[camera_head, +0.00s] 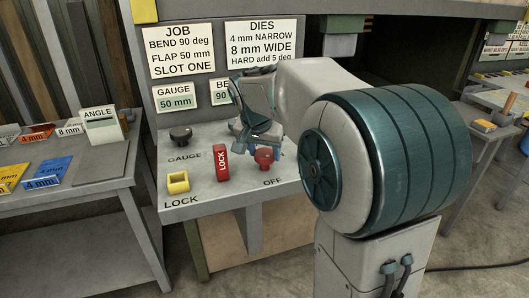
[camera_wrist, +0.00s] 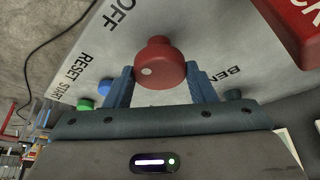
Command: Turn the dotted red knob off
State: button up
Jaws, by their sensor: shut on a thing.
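The red knob (camera_head: 264,159) stands on the grey panel by the word OFF, at the panel's right side. In the wrist view the red knob (camera_wrist: 160,62) shows a pale dot on its side facing the camera. My gripper (camera_wrist: 160,76) has one blue finger on each side of the knob and is shut on it. In the head view my gripper (camera_head: 258,143) reaches down over the knob from behind and partly hides the panel around it.
A red LOCK block (camera_head: 221,163) stands just left of the knob. The wrist view shows a green button (camera_wrist: 84,104) and a blue button (camera_wrist: 104,87). A side table (camera_head: 60,200) holds coloured cards.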

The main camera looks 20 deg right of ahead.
jog(key=shift+m, duration=0.5)
jog(key=o, duration=1)
jog(key=v, duration=1.4)
jog(key=shift+w+a, duration=0.25)
